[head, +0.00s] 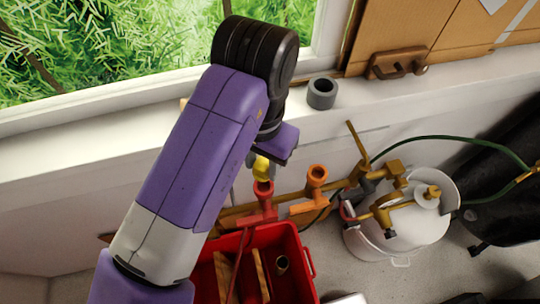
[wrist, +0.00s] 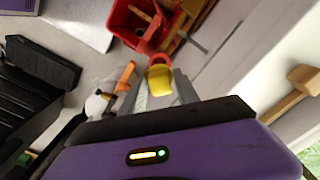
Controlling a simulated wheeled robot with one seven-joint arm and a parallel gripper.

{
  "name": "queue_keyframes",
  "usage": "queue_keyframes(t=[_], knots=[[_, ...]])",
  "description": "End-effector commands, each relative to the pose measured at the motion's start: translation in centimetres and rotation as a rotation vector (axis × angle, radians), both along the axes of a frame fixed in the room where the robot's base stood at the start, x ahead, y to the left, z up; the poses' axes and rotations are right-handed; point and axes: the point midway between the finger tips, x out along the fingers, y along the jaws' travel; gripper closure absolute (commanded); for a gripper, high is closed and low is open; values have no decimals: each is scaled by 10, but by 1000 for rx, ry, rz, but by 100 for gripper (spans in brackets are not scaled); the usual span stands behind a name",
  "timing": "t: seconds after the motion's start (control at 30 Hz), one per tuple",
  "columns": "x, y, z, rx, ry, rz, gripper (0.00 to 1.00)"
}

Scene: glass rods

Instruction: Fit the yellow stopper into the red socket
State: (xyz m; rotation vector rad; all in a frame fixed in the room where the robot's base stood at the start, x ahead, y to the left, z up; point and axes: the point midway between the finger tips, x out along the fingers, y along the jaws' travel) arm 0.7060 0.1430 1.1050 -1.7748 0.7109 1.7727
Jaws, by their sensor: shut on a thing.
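The yellow stopper (head: 262,168) is held between the fingers of my gripper (head: 263,158). In the wrist view the yellow stopper (wrist: 170,77) sits at the tips of my gripper (wrist: 162,90), which is shut on it. The red socket (head: 264,196) stands just below the stopper in the head view, on a brass pipe. In the wrist view only a bit of the red socket (wrist: 157,59) shows behind the stopper, which hides its mouth. I cannot tell whether stopper and socket touch. My arm hides part of the area to the left.
An orange socket (head: 317,175) stands close to the right of the red one. A red crate (head: 308,262) with several items lies below. A white bucket (head: 400,235) with brass fittings is to the right. A grey ring (head: 321,93) rests on the windowsill.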

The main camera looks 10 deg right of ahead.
Motion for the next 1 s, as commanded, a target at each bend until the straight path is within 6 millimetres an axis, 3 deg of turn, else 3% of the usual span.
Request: queue_keyframes(t=[0.6,1.0], knots=[[0,0,-53,0,0,-2,100],[0,0,-55,0,1,-3,100]])
